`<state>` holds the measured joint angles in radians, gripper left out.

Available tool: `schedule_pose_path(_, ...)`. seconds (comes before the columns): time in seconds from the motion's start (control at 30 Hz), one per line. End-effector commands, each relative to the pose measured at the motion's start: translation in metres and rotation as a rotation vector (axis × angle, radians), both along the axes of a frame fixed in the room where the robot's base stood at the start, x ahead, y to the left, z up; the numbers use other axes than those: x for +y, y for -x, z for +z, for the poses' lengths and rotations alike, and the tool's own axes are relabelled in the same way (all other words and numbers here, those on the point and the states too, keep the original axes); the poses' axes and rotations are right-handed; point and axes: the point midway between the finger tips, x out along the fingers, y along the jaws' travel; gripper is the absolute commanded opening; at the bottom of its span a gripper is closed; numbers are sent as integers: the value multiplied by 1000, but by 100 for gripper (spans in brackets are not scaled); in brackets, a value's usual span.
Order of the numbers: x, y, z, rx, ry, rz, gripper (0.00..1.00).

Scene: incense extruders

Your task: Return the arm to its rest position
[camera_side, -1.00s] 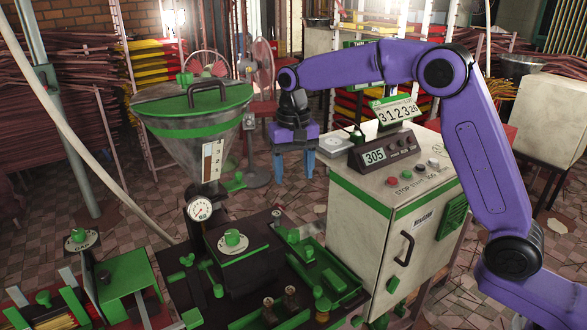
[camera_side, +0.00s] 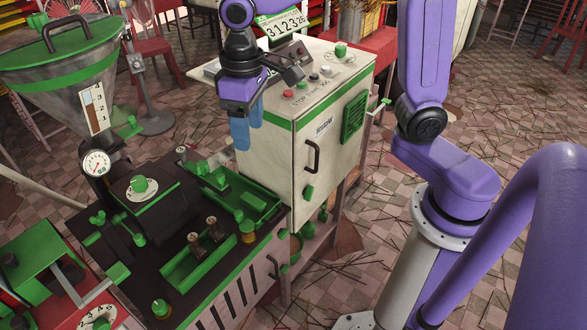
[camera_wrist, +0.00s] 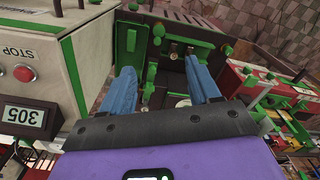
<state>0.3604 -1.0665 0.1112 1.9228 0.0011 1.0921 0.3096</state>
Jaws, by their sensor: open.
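My gripper (camera_side: 247,138) is purple with two blue fingers pointing down. In the side view it hangs beside the left face of the pale control cabinet (camera_side: 340,110), over the far end of the dark extruder bench. In the wrist view my gripper (camera_wrist: 160,66) has its fingers well apart with nothing held between them. The dark bench and its green parts show beyond the fingers. I cannot tell the exact gap between the fingers and the cabinet.
A hopper (camera_side: 65,75) with a green rim stands at the left. The green trays (camera_side: 190,268) and several small bottles lie on the bench. Tiled floor is at right.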

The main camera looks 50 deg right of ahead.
Motion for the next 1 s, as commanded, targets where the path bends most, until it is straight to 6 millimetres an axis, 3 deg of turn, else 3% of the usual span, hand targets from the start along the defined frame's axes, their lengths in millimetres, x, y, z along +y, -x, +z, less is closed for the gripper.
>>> schedule_pose_path(0.3, -40, 97, -13, -7, -3, 322, 62)
schedule_pose_path(0.6, -85, 174, -32, -13, -7, 599, 62)
schedule_pose_path(0.8, -102, 198, -39, -15, -8, 689, 62)
schedule_pose_path(1.0, -104, 200, -40, -15, -8, 702, 62)
